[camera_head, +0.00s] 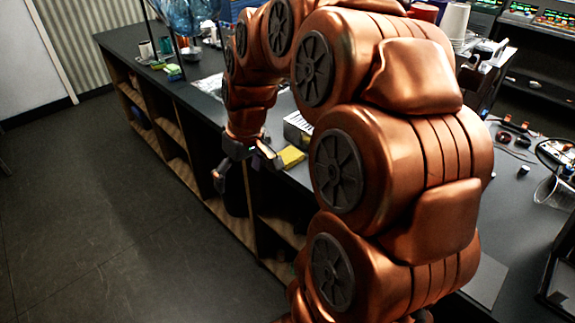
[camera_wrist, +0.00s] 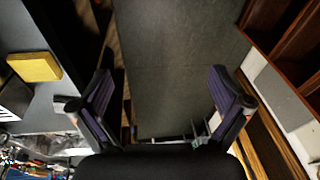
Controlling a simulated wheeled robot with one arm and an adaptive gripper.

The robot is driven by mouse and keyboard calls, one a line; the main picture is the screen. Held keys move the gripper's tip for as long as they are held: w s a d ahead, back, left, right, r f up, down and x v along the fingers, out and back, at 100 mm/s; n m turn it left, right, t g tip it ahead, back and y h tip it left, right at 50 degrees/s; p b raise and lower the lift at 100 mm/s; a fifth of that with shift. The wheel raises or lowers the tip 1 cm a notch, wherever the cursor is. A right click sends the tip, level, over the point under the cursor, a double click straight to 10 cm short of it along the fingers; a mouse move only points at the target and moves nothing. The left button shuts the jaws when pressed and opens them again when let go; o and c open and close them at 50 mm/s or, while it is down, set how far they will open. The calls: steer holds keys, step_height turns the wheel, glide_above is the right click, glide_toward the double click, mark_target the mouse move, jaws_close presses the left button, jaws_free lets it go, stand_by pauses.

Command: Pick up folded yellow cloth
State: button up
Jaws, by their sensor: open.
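The folded yellow cloth (camera_head: 292,156) lies on the dark counter near its front edge, just right of my gripper in the head view. In the wrist view the yellow cloth (camera_wrist: 35,67) is at the upper left, outside the space between the fingers. My gripper (camera_head: 240,178) is open and empty. It hangs beside the counter's front edge, over the floor side, apart from the cloth. Both fingers of my gripper (camera_wrist: 168,95) show in the wrist view with bare floor between them. My copper arm hides part of the counter.
The dark counter (camera_head: 205,88) has open wooden shelves (camera_head: 179,170) below. A whitish box (camera_head: 298,128) stands just behind the cloth. Sponges and cans (camera_head: 146,50) stand at the far left end. A clear cup (camera_head: 553,192) is at the right. The floor (camera_head: 100,200) at left is free.

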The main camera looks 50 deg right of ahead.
steer(key=w+d+f+t+b, duration=0.1)
steer(key=w+d+f, duration=0.15)
steer(key=d, duration=0.45)
steer(key=w+d+f+t+b, duration=0.1)
steer(key=w+d+f+b, duration=0.15)
steer(key=d, duration=0.45)
steer(key=m+h, duration=0.1)
steer(key=h, duration=0.1)
glide_toward(290, 155)
steer(key=shift+s+a+f+t+b, duration=0.1)
steer(key=shift+s+f+t+b, duration=0.25)
steer(key=shift+f, duration=0.3)
steer(key=shift+w+p+x, duration=0.2)
steer(key=shift+p+x, duration=1.3)
steer(key=shift+x, duration=2.35)
steer(key=shift+r, duration=0.15)
steer(key=shift+c, duration=0.2)
steer(key=c, duration=0.7)
steer(key=shift+r+b, duration=0.95)
steer(key=shift+r, duration=0.8)
steer(key=s+a+r+b, duration=0.1)
steer(key=s+a+b, duration=0.3)
steer(key=s+a, duration=0.7)
steer(key=shift+s+r, duration=0.25)
